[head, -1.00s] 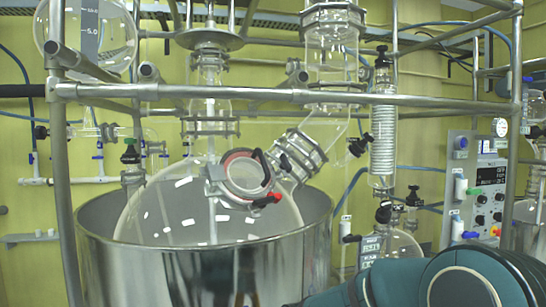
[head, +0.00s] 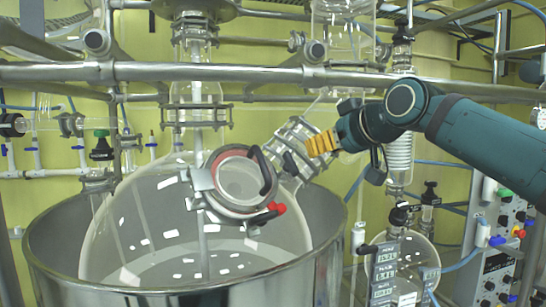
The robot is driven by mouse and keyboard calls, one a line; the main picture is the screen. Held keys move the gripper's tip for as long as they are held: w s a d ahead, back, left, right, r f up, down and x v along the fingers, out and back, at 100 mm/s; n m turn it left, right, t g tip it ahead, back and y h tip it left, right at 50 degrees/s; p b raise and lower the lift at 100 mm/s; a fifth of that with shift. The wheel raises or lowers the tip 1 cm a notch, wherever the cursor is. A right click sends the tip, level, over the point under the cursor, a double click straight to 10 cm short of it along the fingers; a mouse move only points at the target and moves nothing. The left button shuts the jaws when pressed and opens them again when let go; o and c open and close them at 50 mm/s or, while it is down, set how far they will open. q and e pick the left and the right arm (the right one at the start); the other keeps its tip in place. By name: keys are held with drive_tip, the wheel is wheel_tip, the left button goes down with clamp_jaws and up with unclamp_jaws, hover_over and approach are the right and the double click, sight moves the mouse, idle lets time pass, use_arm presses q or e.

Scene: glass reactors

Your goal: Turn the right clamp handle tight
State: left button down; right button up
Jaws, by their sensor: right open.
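A glass port (head: 243,184) on the front of the round glass vessel (head: 150,225) is held by a metal clamp (head: 201,190). A black curved handle (head: 266,172) stands at the clamp's right side. A black lever with a red tip (head: 277,208) sticks out at its lower right. My right gripper (head: 322,144) has orange fingertips and is open and empty. It is up and to the right of the port, apart from both handles, and appears in front of the vessel's angled glass neck. My left gripper is out of view.
A shiny metal bath (head: 180,291) surrounds the vessel. A horizontal steel rail (head: 220,72) crosses above the port and my right gripper. A glass coil condenser (head: 400,155) and a small flask (head: 415,255) stand at the right. A control panel (head: 500,250) is farther right.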

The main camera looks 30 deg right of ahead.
sight(292, 160)
drive_tip(key=p+x, duration=0.1)
drive_tip(key=x, duration=1.2)
drive_tip(key=shift+w+r, duration=0.1)
drive_tip(key=shift+r, duration=0.05)
drive_tip(key=shift+d, duration=0.1)
clamp_jaws()
